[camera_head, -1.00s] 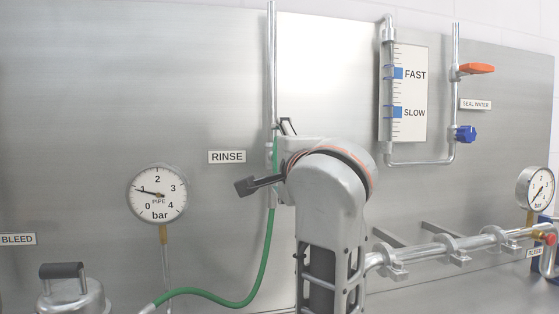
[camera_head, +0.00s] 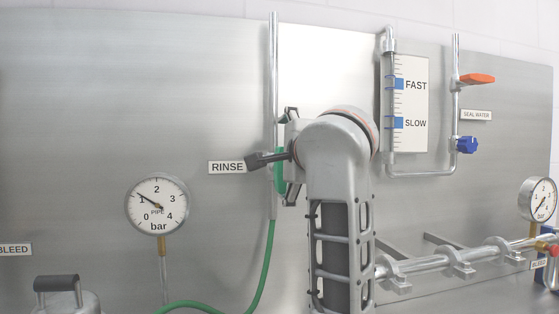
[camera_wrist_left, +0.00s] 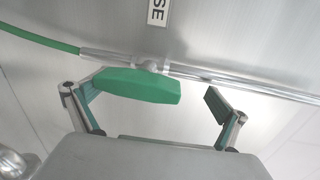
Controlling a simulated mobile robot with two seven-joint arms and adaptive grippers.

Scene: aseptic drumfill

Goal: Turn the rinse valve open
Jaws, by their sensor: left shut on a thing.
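The green rinse valve handle (camera_wrist_left: 140,86) lies lengthwise along its thin metal pipe (camera_wrist_left: 240,86) in the left wrist view. It also shows beside the RINSE label in the head view (camera_head: 280,172), partly hidden by my gripper. My right gripper is not in view.
A green hose (camera_head: 266,265) hangs below the valve. A flow tube with FAST and SLOW marks (camera_head: 408,105), an orange lever (camera_head: 476,79) and a blue knob (camera_head: 466,145) are at right. A horizontal pipe (camera_head: 430,261) runs low at right.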

